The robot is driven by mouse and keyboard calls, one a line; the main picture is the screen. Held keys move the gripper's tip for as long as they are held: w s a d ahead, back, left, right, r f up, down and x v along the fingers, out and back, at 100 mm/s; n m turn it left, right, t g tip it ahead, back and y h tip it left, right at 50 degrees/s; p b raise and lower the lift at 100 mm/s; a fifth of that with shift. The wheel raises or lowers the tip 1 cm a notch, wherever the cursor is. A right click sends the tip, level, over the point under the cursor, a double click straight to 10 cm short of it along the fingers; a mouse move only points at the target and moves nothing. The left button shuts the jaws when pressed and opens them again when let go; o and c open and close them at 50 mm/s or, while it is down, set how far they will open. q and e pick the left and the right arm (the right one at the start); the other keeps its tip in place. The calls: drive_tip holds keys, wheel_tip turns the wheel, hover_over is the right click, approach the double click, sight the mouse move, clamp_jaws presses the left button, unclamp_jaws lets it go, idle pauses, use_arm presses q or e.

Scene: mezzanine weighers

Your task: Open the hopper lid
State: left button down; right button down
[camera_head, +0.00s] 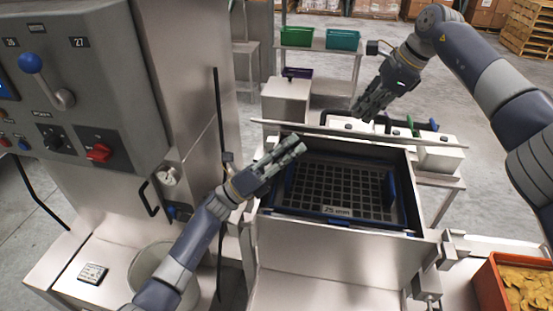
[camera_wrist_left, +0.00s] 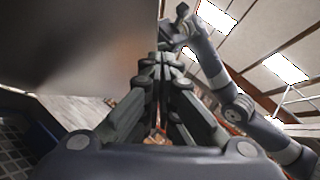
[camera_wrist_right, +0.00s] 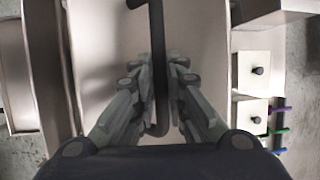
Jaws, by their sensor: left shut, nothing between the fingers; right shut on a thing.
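The hopper lid (camera_head: 350,137) stands raised at the back edge of the hopper (camera_head: 340,255), seen nearly edge-on. The open hopper shows a dark grid (camera_head: 335,188) marked 25 mm inside a blue frame. My right gripper (camera_head: 362,112) is behind the lid, shut on the black lid handle (camera_wrist_right: 157,45); the lid's pale outer face (camera_wrist_right: 105,60) fills the middle of the right wrist view. My left gripper (camera_head: 300,146) is shut and empty above the hopper's left side, on the lid's inner side. The lid also shows as a grey panel in the left wrist view (camera_wrist_left: 75,45).
A control cabinet (camera_head: 75,90) with knobs stands close left of my left arm. A bucket (camera_head: 160,262) sits below it. An orange crate (camera_head: 490,285) of yellowish pieces is at lower right. White boxes (camera_head: 440,155) and a rack with bins (camera_head: 342,40) stand behind.

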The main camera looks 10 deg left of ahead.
use_arm(q)
drive_tip(key=shift+w+d+r, duration=0.25)
drive_tip(key=shift+d, duration=0.15)
use_arm(e)
drive_tip(key=shift+w+d+f, duration=0.1)
drive_tip(key=shift+d+f, duration=0.05)
drive_tip(key=shift+f, duration=0.15)
